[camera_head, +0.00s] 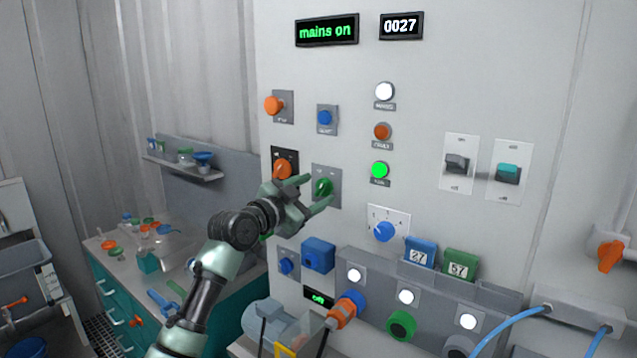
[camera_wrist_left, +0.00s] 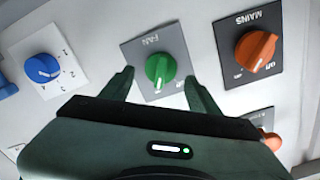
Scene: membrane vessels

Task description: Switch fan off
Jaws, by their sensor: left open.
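The fan switch is a green rotary knob (camera_head: 322,187) on a grey plate, on the upright panel in the head view. In the left wrist view the green knob (camera_wrist_left: 160,69) sits under the label FAN. My left gripper (camera_head: 308,194) is open at the knob, with one finger above it and one below it in the head view. In the left wrist view the two fingertips (camera_wrist_left: 157,88) stand on either side of the knob, with gaps showing. A green lamp (camera_head: 380,170) is lit to the right of the knob. My right gripper is not in view.
An orange MAINS knob (camera_wrist_left: 255,50) is beside the fan knob, and a blue knob (camera_wrist_left: 42,68) is on its other side. The display (camera_head: 327,30) reads "mains on". A small display (camera_head: 318,298) sits below. A bench (camera_head: 190,270) stands to the left.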

